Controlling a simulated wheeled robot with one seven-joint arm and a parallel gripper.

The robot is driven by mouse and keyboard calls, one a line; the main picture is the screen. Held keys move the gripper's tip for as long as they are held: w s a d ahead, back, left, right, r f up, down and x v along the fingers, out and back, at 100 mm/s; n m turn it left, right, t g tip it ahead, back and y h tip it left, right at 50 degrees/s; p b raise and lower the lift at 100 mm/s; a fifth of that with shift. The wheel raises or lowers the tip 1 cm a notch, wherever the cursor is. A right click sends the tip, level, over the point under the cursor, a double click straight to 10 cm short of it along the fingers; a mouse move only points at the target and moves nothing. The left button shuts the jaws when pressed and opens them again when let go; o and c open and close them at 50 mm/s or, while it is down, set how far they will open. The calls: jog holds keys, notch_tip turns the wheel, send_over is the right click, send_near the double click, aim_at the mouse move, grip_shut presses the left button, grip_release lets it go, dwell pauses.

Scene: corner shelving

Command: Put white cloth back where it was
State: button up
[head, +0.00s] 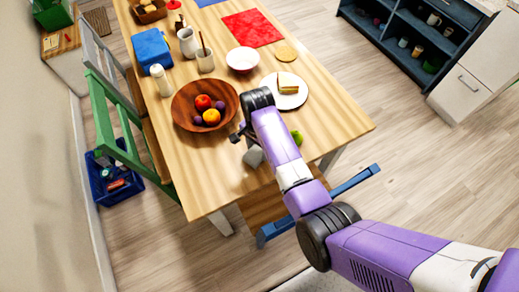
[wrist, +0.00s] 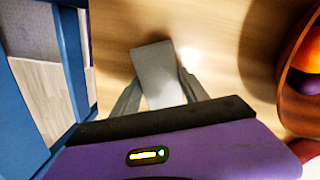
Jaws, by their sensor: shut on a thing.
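The white cloth (wrist: 153,65) looks like a small, pale grey-white folded piece in the wrist view. My gripper (wrist: 160,84) is shut on it, with one finger on each side. In the head view the cloth (head: 253,157) shows as a small pale patch below my gripper (head: 246,143), over the near end of the wooden table (head: 215,180). I cannot tell whether the cloth touches the tabletop.
A brown bowl of fruit (head: 180,112) stands just left of my gripper. A white plate with food (head: 290,103), a green fruit (head: 297,137) and a pink-white bowl (head: 243,68) are nearby. A blue-ended bench (head: 355,180) is by the near edge. The table's near-left corner is clear.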

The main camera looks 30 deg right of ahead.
aim_at(258, 150)
jog(key=shift+f, duration=0.1)
jog(key=o, duration=1.2)
notch_tip(258, 150, up, 12)
jog(key=shift+r+b, duration=0.1)
jog(key=shift+b, duration=0.35)
jog(key=shift+w, duration=0.1)
